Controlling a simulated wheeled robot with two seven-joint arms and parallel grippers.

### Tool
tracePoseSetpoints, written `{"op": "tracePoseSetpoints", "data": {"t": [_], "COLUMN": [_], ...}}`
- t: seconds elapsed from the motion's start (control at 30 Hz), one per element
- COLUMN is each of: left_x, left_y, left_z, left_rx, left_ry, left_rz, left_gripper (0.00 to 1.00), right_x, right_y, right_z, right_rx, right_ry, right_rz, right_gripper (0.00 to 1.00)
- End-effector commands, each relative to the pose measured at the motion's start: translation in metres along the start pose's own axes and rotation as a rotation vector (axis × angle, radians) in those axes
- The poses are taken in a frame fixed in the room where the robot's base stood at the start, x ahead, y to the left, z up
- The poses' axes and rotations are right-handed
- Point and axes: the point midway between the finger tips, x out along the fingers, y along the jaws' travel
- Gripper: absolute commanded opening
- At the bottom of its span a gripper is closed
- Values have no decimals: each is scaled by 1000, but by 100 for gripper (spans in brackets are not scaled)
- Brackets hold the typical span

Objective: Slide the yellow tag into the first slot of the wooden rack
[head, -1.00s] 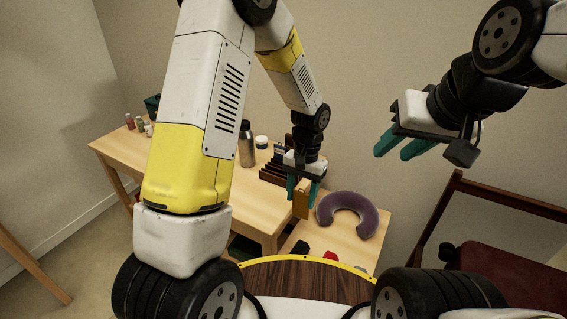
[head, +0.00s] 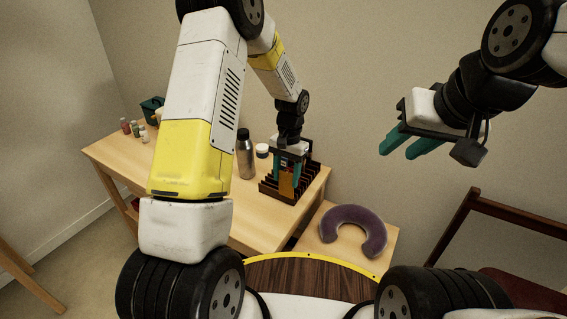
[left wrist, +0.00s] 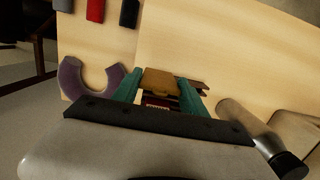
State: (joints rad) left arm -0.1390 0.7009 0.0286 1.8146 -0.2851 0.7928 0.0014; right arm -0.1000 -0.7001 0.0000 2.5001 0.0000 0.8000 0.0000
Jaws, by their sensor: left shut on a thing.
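The yellow tag (left wrist: 159,82) shows as an ochre-yellow flat piece between the teal fingers of my left gripper (left wrist: 158,92) in the left wrist view. In the head view the tag (head: 286,184) hangs upright below my left gripper (head: 288,172), over the wooden rack. The dark wooden rack (head: 268,190) stands on the table with several slots, and my gripper covers part of it. I cannot tell whether the tag's lower edge is inside a slot or in front of it. My right gripper (head: 407,146) is raised, empty and open, away from the table.
A metal bottle (head: 245,158) and a white-lidded jar (head: 262,151) stand just left of the rack. Small bottles (head: 134,128) stand at the table's far left. A purple neck pillow (head: 352,232) lies on the lower surface to the right. A dark red chair (head: 500,285) is at right.

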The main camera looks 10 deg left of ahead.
Motion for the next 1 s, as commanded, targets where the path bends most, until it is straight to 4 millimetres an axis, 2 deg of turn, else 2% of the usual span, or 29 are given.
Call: {"op": "tracePoseSetpoints", "data": {"t": [0.03,0.13,0.43,0.53,0.6,0.7,0.87,0.9,1.0], "left_x": [1,2,2,18,30,40,42,42,41], "left_y": [-12,-29,-51,-50,-50,-50,-50,-50,-50], "left_z": [-6,-16,-28,-28,-29,-30,-29,-28,-29], "left_rx": [-4,-2,-2,1,2,2,1,1,1], "left_ry": [0,0,-1,-5,-7,-8,-9,-10,-8], "left_rz": [0,0,0,2,2,2,2,2,2], "left_gripper": [12,12,12,12,0,0,0,56,72], "right_x": [0,0,0,0,0,0,0,0,0], "right_y": [0,0,0,0,0,0,0,0,0], "right_z": [0,0,0,0,0,0,0,0,0], "right_rx": [0,0,0,0,0,0,0,0,0], "right_ry": [0,0,0,0,0,0,0,0,-1], "right_rz": [0,0,0,0,0,0,0,0,0], "right_gripper": [36,36,36,36,36,36,36,36,36]}}
